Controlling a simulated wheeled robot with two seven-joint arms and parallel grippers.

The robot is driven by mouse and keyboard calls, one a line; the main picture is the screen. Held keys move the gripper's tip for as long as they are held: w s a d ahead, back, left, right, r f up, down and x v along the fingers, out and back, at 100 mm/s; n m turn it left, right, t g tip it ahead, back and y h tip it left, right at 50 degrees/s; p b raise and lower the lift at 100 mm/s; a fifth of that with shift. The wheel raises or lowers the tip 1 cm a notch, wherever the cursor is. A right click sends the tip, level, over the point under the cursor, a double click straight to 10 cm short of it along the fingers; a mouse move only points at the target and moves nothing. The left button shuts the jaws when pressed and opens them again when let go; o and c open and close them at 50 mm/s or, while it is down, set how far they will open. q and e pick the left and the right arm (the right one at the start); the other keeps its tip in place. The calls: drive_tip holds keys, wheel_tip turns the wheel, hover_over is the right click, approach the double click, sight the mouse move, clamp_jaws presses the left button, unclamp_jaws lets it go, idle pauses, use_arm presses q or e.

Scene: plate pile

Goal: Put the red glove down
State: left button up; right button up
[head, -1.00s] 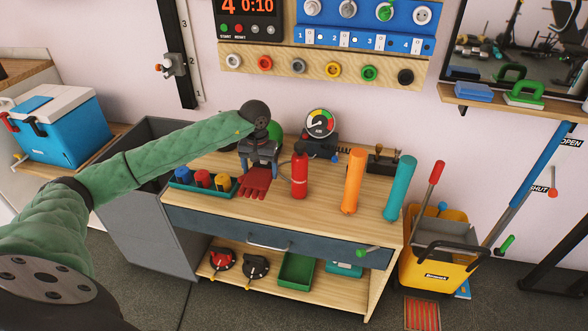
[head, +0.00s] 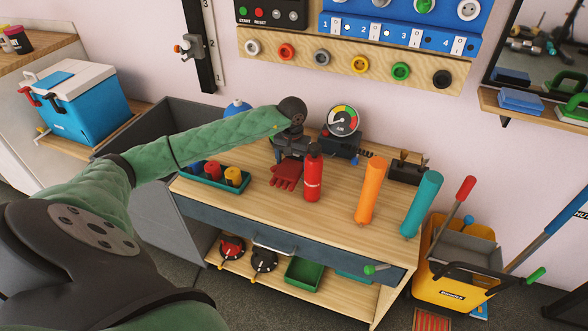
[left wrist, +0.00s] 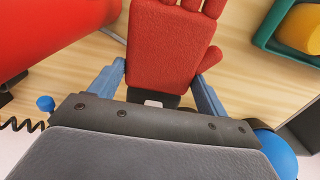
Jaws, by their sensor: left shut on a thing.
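The red glove (head: 286,177) is at the workbench's (head: 262,210) left-middle part, just left of a red extinguisher-like bottle (head: 313,178). My left gripper (head: 291,158) reaches down from above and is shut on the glove's cuff end, with the glove's fingers toward the bench's front edge. In the left wrist view the glove (left wrist: 168,45) sits between the two blue fingers of the gripper (left wrist: 163,88). I cannot tell whether the glove touches the bench top. My right gripper is not in view.
A teal tray (head: 208,182) with small coloured canisters stands left of the glove. A round gauge (head: 343,121) is behind. An orange cylinder (head: 370,190) and a teal cylinder (head: 422,203) stand to the right. Bare wood lies in front of the glove.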

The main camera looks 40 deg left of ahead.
sight(292, 164)
use_arm(q)
wheel_tip(292, 164, down, 3)
drive_tip(key=shift+s+f, duration=0.1)
drive_tip(key=shift+f, duration=0.55)
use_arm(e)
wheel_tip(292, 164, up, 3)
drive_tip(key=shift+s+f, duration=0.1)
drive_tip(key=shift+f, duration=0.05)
use_arm(q)
drive_tip(key=shift+f, duration=0.1)
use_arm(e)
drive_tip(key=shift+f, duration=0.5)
use_arm(q)
drive_tip(key=o, duration=1.1)
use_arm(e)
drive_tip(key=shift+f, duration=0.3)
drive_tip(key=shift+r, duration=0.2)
